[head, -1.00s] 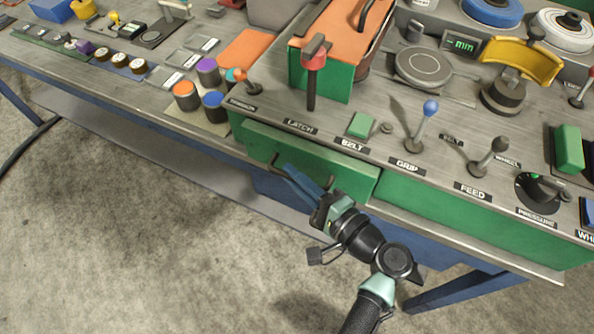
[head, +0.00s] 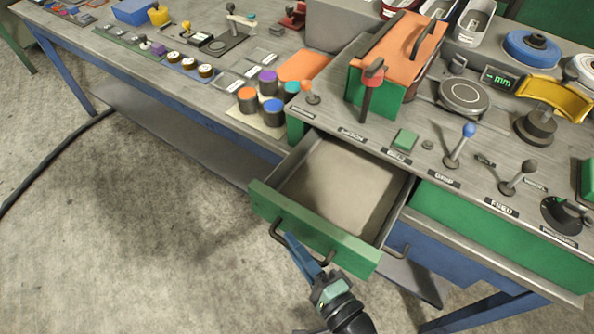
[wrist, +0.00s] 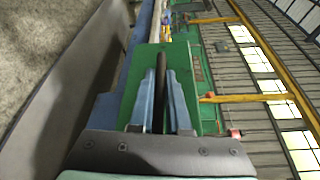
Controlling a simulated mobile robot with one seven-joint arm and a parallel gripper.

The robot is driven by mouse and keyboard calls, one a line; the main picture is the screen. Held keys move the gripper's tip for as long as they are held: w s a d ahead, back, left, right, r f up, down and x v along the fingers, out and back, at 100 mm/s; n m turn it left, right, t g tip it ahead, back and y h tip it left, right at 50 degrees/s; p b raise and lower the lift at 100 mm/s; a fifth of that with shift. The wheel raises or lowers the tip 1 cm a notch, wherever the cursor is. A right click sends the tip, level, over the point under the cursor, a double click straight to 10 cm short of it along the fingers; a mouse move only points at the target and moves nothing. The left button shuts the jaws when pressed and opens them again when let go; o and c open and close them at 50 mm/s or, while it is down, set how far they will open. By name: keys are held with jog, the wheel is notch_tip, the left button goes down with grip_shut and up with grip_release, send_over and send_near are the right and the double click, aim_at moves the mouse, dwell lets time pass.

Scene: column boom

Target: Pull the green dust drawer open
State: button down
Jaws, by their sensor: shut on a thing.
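The green dust drawer (head: 315,228) stands well open from the bench front in the head view. Its inside, with a pale grey-brown floor (head: 340,185), shows from above. A dark bar handle (head: 277,232) runs along its green front. My gripper (head: 297,248) is at this handle, with its blue fingers closed on the bar. In the wrist view the two blue fingers (wrist: 160,95) lie either side of the dark handle bar, in front of the green drawer front (wrist: 205,85).
The bench top above the drawer carries a red-topped lever (head: 372,85), a green button (head: 405,139) and a blue-knobbed lever (head: 461,145). Coloured knobs (head: 272,108) stand to the left. Concrete floor (head: 120,220) in front of the bench is clear.

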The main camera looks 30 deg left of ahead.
jog(key=c, duration=0.9)
grip_release()
jog(key=shift+d, duration=0.15)
jog(key=b+v, duration=0.2)
jog(key=v, duration=1)
jog(key=shift+s+d+r, duration=0.1)
jog(key=shift+s+d, duration=0.05)
jog(key=shift+d, duration=0.2)
